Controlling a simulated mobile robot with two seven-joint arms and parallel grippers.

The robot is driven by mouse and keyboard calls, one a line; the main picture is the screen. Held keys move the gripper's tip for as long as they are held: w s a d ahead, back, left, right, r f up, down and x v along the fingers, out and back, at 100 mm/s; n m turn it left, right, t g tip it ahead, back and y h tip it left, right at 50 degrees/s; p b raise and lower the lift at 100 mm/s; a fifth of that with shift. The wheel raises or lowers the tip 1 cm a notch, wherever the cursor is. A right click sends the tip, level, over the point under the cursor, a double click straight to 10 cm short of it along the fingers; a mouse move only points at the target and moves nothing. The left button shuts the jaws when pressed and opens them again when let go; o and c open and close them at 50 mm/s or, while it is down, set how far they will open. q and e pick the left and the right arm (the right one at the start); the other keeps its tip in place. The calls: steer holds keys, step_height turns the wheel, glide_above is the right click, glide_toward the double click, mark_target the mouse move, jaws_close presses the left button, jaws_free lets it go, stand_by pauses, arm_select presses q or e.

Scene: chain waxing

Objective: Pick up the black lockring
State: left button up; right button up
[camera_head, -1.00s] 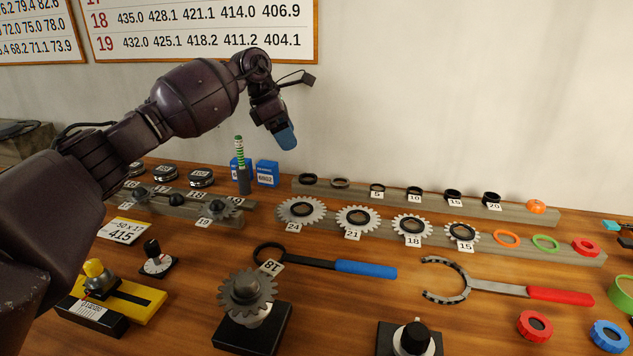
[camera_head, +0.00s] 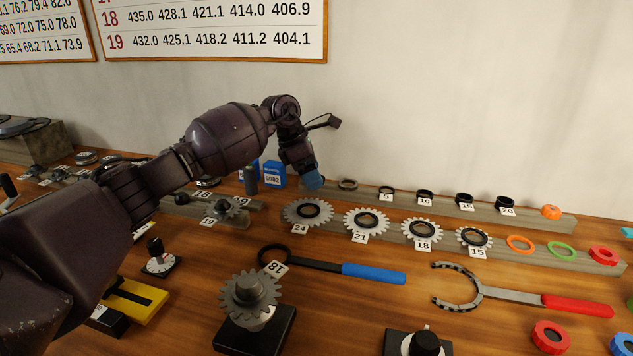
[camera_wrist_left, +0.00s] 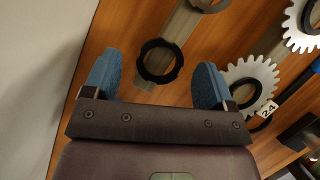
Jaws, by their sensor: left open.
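The black lockring (camera_wrist_left: 158,79) shows in the left wrist view as a dark notched ring at the end of the wooden rail. My left gripper (camera_wrist_left: 158,63) is open, with one blue fingertip on each side of the ring in that view. The fingers are not closed on it, and the height between them and the ring is hard to judge. In the head view my left gripper (camera_head: 312,181) is low over the left end of the back rail and hides the lockring. My right gripper is not in view.
A grey ring (camera_head: 348,184) lies just right of my gripper on the back rail (camera_head: 545,221). Black spacers, including the one labelled 10 (camera_head: 425,195), stand further along. The 24 sprocket (camera_head: 308,212) lies in front. A blue box (camera_head: 273,174) stands left of my fingers.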

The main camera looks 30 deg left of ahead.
arm_select(q)
steer(key=shift+c, duration=0.3)
steer(key=c, duration=0.9)
